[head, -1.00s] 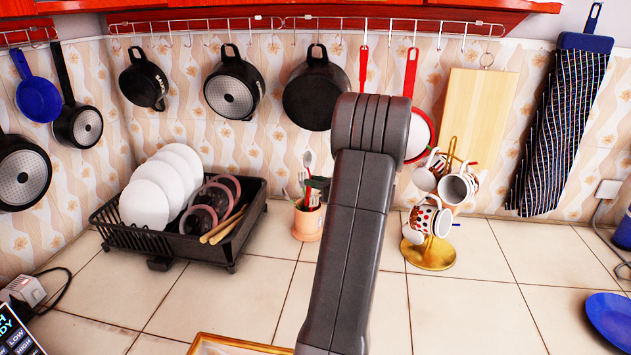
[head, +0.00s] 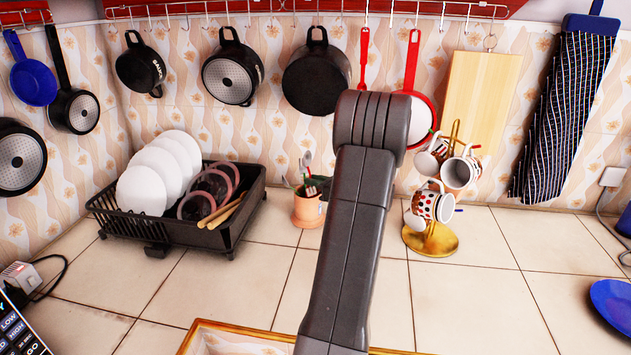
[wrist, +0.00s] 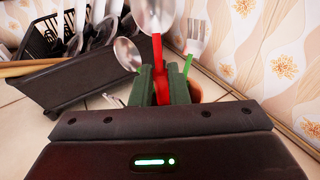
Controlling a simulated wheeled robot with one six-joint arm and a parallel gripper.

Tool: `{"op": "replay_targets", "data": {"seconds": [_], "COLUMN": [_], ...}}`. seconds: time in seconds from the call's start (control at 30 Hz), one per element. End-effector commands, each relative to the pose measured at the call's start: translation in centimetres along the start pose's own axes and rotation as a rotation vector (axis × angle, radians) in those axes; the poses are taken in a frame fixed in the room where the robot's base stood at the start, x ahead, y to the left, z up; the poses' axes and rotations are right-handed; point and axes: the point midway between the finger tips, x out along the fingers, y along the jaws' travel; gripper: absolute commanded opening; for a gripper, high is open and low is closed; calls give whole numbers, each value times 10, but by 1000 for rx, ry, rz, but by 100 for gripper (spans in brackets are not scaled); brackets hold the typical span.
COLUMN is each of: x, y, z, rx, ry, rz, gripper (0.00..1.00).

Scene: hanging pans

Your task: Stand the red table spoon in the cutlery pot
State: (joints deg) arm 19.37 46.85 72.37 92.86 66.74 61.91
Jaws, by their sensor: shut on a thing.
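The red table spoon (wrist: 157,55) shows in the wrist view, its silver bowl at the top and its red handle between my fingers. My gripper (wrist: 166,85) is shut on that handle. The spoon looks roughly upright. The terracotta cutlery pot (head: 307,211) stands on the tiled counter in the head view, left of my arm. My gripper (head: 320,184) is at the pot's mouth, partly hidden by my arm. The pot is mostly hidden behind my fingers in the wrist view. I cannot tell how far the handle's lower end reaches into it.
Another spoon (wrist: 127,53) and a green-handled fork (wrist: 195,35) stand close on either side of the fingers. The black dish rack (head: 235,225) with plates is left of the pot. The mug tree (head: 432,240) is to the right. Pans hang behind.

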Motion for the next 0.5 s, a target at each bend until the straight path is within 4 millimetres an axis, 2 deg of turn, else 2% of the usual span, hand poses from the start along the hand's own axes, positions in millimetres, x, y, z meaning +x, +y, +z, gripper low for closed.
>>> {"op": "replay_targets", "data": {"seconds": [0.1,0.13,0.23,0.5], "x": [0,0,0,0], "y": [0,0,0,0], "z": [0,0,1,1], "rx": [0,0,0,-1], "ry": [0,0,0,0], "rz": [0,0,0,0], "gripper": [0,20,40,40]}}
